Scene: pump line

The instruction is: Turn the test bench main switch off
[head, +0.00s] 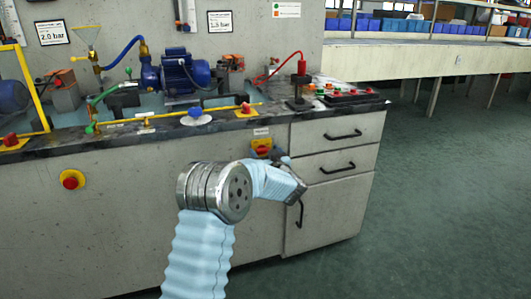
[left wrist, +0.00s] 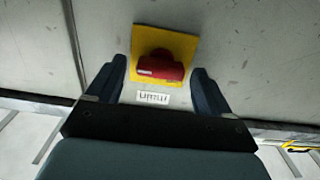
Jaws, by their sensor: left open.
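The main switch (head: 262,147) is a red rotary knob on a yellow plate, set on the bench's grey front panel under a small white label. In the left wrist view the red knob (left wrist: 160,66) lies crosswise on its yellow plate, with the label (left wrist: 153,98) below it in that picture. My left gripper (head: 283,160) is in front of the panel by the switch. Its open fingers (left wrist: 160,78) stand on either side of the knob in the wrist view, with visible gaps; contact does not show. My right gripper is not in view.
A red round button on a yellow base (head: 72,180) is on the panel at left. Drawers with black handles (head: 343,136) are right of the switch. Pumps (head: 185,72), pipes and other red-and-yellow knobs (head: 245,110) stand on the bench top. Open floor (head: 440,200) lies at right.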

